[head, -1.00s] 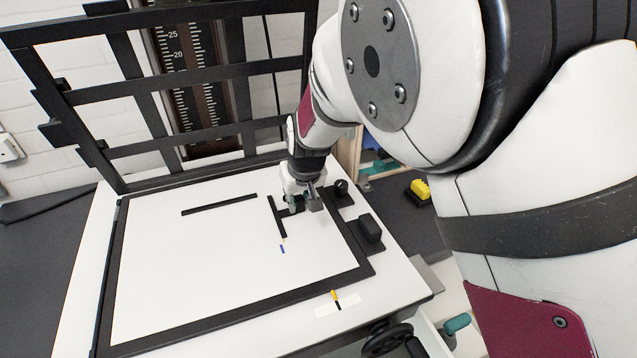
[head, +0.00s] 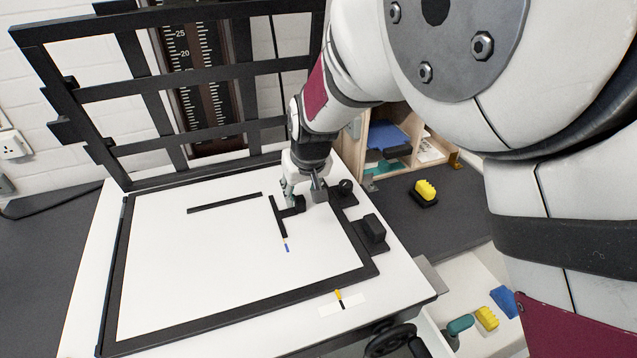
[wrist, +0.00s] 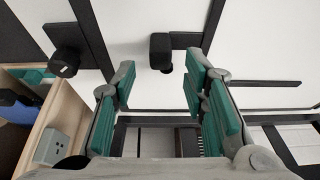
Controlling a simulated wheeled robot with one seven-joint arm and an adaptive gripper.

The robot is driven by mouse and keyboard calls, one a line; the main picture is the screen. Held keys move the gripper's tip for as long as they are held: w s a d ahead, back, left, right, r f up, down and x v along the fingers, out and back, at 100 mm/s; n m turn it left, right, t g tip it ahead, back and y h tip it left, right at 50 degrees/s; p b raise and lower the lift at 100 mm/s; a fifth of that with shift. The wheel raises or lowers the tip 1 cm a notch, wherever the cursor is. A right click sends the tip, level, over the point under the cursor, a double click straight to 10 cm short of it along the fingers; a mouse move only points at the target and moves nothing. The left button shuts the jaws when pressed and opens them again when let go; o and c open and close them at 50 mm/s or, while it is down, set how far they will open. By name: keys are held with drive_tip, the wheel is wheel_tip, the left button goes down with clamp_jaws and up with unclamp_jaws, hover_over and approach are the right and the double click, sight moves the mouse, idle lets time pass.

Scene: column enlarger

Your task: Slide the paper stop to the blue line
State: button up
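The paper stop is a black T-shaped piece on the white board (head: 170,285). Its bar (head: 279,217) lies lengthwise, and its handle block (head: 297,205) sticks out to the right. The short blue line (head: 287,248) is just below the bar's near end, about in line with it, with a small gap. My gripper (head: 304,191) is over the handle, open and empty. In the wrist view its teal-padded fingers (wrist: 163,90) are spread apart. The handle block (wrist: 161,52) shows above and between them, apparently not touched. The blue line is not visible there.
A second black bar (head: 225,203) lies on the board at the left. Black blocks (head: 372,230) stand at the frame's right edge. The raised black grid frame (head: 180,85) stands behind. A yellow marker (head: 338,294) sits on the front edge. The board's left and near areas are clear.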

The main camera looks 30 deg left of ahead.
drive_tip(key=v, duration=0.7)
drive_tip(key=shift+d+r, duration=0.2)
drive_tip(key=shift+r, duration=0.15)
drive_tip(key=shift+s, duration=0.1)
